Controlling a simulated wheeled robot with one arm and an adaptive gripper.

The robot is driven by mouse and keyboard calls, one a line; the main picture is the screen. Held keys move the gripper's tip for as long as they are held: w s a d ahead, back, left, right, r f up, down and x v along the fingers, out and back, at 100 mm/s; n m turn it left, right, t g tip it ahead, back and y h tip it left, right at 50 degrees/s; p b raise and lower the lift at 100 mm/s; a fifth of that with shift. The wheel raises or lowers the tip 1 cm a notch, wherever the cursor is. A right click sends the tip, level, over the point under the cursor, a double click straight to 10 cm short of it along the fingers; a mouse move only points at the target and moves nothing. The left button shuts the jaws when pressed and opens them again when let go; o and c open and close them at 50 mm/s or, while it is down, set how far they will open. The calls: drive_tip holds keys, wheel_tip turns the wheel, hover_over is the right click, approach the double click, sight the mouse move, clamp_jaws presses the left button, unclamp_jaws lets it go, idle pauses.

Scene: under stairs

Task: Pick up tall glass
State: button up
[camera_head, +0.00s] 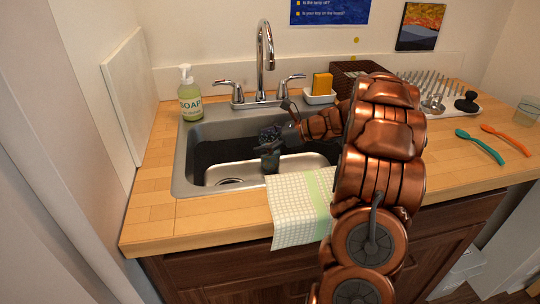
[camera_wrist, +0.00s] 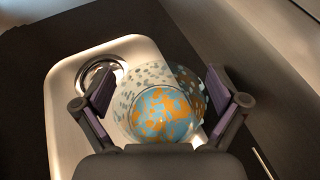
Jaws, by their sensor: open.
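In the wrist view, a see-through round vessel with a speckled wall, seemingly the tall glass (camera_wrist: 130,83), sits between the two fingers of my gripper (camera_wrist: 158,95). A blue and orange pattern shows at its middle. The fingers are apart, one on either side of it; I cannot tell if they touch it. In the head view, my gripper (camera_head: 270,147) reaches down into the sink, and the vessel there is not clearly made out. Another clear glass (camera_head: 527,110) stands on the counter at the far right.
The sink (camera_head: 186,170) has a pale inner basin with a round drain (camera_head: 230,182). A tap (camera_head: 264,50) rises behind it. A soap bottle (camera_head: 190,100) stands at its left corner, a sponge (camera_head: 322,83) behind right. A checked towel (camera_head: 295,210) hangs over the front edge.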

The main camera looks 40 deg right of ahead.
drive_tip(key=shift+c, duration=0.2)
drive_tip(key=c, duration=1.7)
drive_tip(key=shift+r, duration=0.2)
drive_tip(key=shift+r+p, duration=0.95)
drive_tip(key=shift+r, duration=7.75)
drive_tip(key=shift+r, duration=0.15)
